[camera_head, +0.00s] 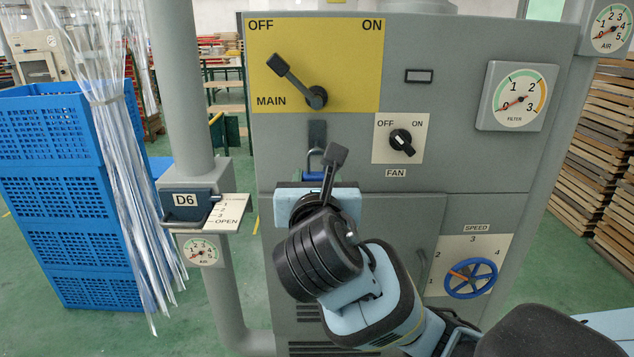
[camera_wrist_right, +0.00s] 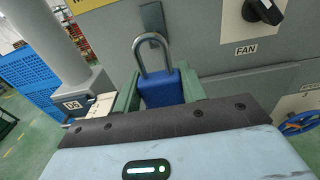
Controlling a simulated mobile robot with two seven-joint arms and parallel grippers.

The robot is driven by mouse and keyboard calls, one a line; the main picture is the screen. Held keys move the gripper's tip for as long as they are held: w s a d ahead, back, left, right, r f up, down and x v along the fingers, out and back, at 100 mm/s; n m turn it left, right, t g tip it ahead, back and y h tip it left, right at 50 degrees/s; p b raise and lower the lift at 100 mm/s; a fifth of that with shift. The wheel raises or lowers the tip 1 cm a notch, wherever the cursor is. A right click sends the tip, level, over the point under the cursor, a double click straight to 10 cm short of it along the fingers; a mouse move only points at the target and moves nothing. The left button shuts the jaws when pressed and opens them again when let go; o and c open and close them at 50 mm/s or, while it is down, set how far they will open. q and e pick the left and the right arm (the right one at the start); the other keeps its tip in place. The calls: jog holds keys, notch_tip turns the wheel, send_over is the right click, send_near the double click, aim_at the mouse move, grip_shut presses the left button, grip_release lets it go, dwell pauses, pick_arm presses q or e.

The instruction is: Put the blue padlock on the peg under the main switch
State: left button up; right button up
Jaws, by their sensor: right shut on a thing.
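The main switch (camera_head: 316,97) sits on a yellow plate, its lever pointing up-left toward OFF. Below it is a dark grey plate (camera_head: 317,132), also in the right wrist view (camera_wrist_right: 152,17); I cannot make out the peg itself. My right gripper (camera_head: 314,180) is shut on the blue padlock (camera_wrist_right: 163,89), its green fingers on either side of the body. The padlock is upright, with its steel shackle up. The shackle top overlaps the plate's lower end in both views; I cannot tell whether it touches or is around a peg. My left gripper is not in view.
The fan switch (camera_head: 402,142) is right of the plate. A D6 box (camera_head: 188,206) on a grey post stands to the left. A blue speed handwheel (camera_head: 470,278) is lower right. Blue crates (camera_head: 60,190) and hanging clear strips (camera_head: 130,170) are at far left.

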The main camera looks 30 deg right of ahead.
aim_at(316, 161)
jog(key=shift+x, duration=2.85)
jog(key=shift+w+d+f, duration=0.4)
jog(key=shift+w, duration=0.1)
jog(key=o, duration=1.2)
jog(key=shift+f, duration=0.1)
jog(key=v, duration=0.7)
jog(key=shift+s+a, duration=0.25)
jog(key=shift+s, duration=0.05)
